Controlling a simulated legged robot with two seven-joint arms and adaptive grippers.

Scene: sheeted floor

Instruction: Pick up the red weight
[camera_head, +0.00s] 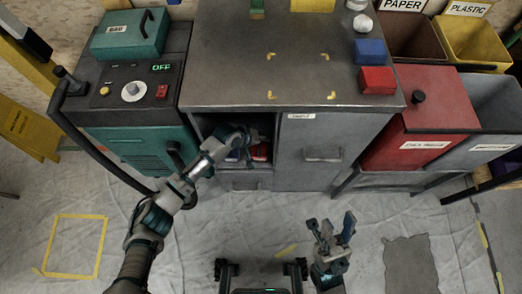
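A red block (377,80) sits on the right front of the grey bench top (230,75), in front of a blue block (370,50). Another red item (261,152) shows inside the dark open compartment under the bench, partly hidden. I cannot tell which red thing is the weight. My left gripper (243,142) is at the mouth of this compartment, beside the red item inside; its fingers are too small and dark to read. My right gripper (334,228) is above the floor at lower right, its fingers apart with nothing between them.
A grey cabinet door (315,150) with a handle is right of the compartment. A teal machine (130,95) stands left of the bench. Red and grey bins (425,125) stand to the right. Yellow corner marks (271,95) frame a clear patch of bench top.

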